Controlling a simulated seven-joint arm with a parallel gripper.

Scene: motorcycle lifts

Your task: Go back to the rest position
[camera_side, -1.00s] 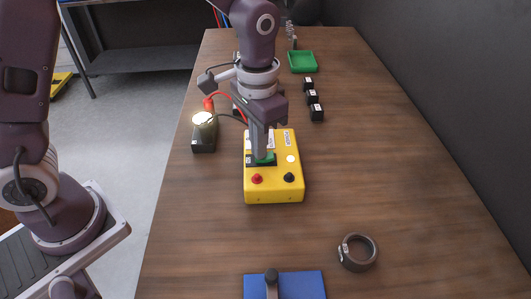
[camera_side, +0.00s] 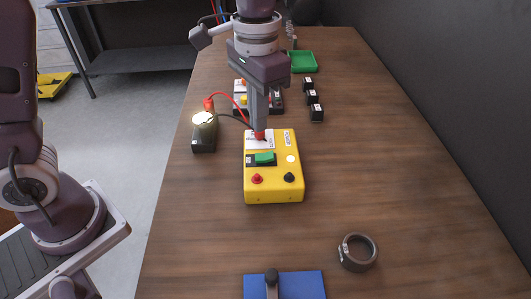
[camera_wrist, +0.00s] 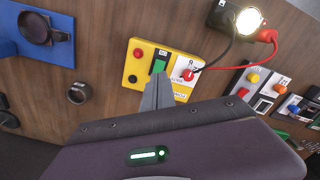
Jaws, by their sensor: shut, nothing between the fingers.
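My gripper (camera_side: 260,129) is shut and empty. In the side view its fingertips hang over the far end of the yellow box, close to a red plug; I cannot tell whether they touch it. In the wrist view my gripper (camera_wrist: 158,84) shows in front of the yellow box. The yellow box (camera_side: 273,194) lies on the table with a green switch (camera_side: 265,158), a red knob (camera_side: 257,179), a black knob (camera_side: 289,177) and a white round light. The wrist view also shows the yellow box (camera_wrist: 132,65) and the green switch (camera_wrist: 158,64).
A lit lamp (camera_side: 204,137) stands left of the box, with red and black leads. A button panel (camera_side: 241,97), small black blocks (camera_side: 314,97) and a green tray (camera_side: 302,62) are farther back. A dark ring (camera_side: 357,253) and a blue plate (camera_side: 310,286) are in front. The table's right side is clear.

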